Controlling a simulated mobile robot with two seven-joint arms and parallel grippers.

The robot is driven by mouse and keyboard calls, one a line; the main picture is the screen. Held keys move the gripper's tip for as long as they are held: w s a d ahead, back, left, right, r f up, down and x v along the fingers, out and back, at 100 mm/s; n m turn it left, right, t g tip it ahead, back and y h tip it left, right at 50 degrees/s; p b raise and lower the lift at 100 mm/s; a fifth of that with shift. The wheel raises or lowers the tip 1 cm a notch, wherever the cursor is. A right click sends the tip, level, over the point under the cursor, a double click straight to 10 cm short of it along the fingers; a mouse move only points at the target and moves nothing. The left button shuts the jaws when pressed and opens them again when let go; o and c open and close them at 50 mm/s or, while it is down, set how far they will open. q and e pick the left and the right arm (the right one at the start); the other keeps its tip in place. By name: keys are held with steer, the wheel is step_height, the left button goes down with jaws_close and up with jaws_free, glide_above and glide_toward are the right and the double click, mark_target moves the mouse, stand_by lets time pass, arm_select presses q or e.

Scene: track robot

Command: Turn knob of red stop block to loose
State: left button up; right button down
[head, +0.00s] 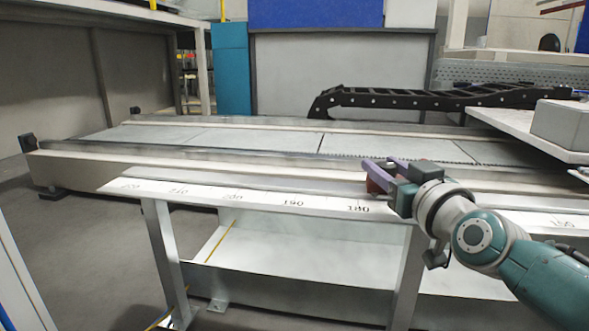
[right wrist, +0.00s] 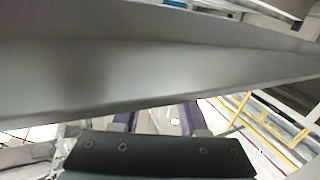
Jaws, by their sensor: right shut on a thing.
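The red stop block (head: 374,186) sits on the front rail of the long track table, just above the printed 180 mark. My right gripper (head: 382,170) reaches in from the right, and its purple fingers are shut at the block. The fingers cover much of it, so I cannot make out the knob or how it is turned. In the right wrist view the two purple fingers (right wrist: 158,120) show only in part, below a broad grey beam that hides their tips. My left gripper is not in view.
A white scale strip (head: 232,197) with printed numbers runs along the table's front. A black cable chain (head: 420,97) lies along the back. A grey box (head: 562,125) stands on a pale shelf at the right. The track's left part is clear.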

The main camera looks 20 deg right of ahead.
steer(key=shift+n+y+b, duration=0.5)
steer(key=shift+n+y, duration=0.1)
steer(key=shift+y, duration=0.2)
steer(key=shift+c, duration=2.2)
jaws_free()
